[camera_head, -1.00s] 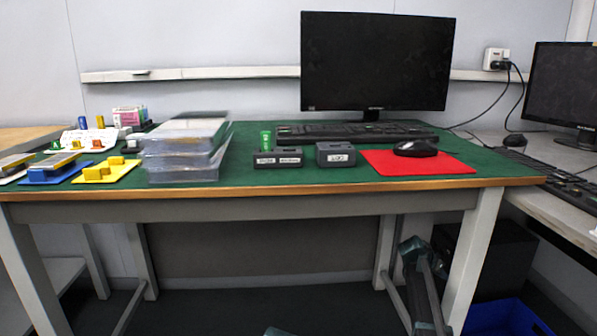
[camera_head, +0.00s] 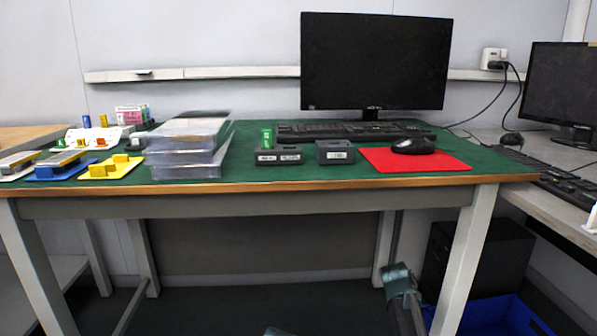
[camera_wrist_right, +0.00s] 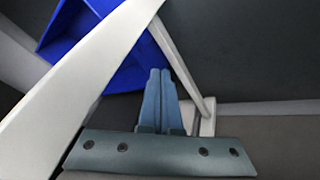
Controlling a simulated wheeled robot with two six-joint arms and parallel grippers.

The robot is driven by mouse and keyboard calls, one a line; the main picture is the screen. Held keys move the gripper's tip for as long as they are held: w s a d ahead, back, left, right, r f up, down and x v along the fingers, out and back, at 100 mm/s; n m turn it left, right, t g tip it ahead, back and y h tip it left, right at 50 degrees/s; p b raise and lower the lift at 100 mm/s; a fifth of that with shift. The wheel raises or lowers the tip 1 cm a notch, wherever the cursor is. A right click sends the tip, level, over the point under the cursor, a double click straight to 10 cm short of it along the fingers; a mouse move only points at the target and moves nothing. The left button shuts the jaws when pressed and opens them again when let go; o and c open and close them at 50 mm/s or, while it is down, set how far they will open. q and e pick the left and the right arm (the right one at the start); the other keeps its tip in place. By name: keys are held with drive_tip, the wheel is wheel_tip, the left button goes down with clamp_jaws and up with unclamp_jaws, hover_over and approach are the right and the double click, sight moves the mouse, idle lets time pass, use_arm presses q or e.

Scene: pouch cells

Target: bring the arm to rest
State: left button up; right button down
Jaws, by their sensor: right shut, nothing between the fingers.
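My right gripper (camera_head: 398,281) is low in front of the table, below the tabletop and beside the right front table leg (camera_head: 466,255). In the right wrist view its two blue-grey fingers (camera_wrist_right: 160,98) lie side by side, shut with nothing between them. The pale table leg crosses the left of that view (camera_wrist_right: 75,95), close to the fingers. A small teal piece (camera_head: 278,331) at the bottom edge of the head view may be part of my left gripper; its fingers are hidden.
A blue bin (camera_head: 497,317) stands on the floor right of the gripper; it also shows in the wrist view (camera_wrist_right: 105,62). A black box (camera_head: 478,262) stands behind the leg. The green tabletop (camera_head: 330,175) holds stacked clear trays (camera_head: 185,172), a red mat (camera_head: 440,168) and a monitor.

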drive_tip(key=s+a+f+n+g+y, duration=0.25)
drive_tip(key=s+a+n+y, duration=0.3)
drive_tip(key=s+a, duration=1.25)
drive_tip(key=s+a+r+n+p, duration=0.1)
drive_tip(key=s+a+r+p, duration=0.1)
drive_tip(key=r+p, duration=1.8)
drive_tip(key=s+a+r+n+h+p, duration=0.1)
drive_tip(key=s+a+r+p, duration=0.2)
drive_tip(key=r+p, duration=1.7)
drive_tip(key=s+a+r+n+p, duration=0.2)
drive_tip(key=a+r+p, duration=0.2)
drive_tip(key=r+p, duration=1.6)
drive_tip(key=shift+s+a+r+h, duration=0.2)
drive_tip(key=shift+a+h, duration=0.05)
drive_tip(key=shift+h, duration=0.1)
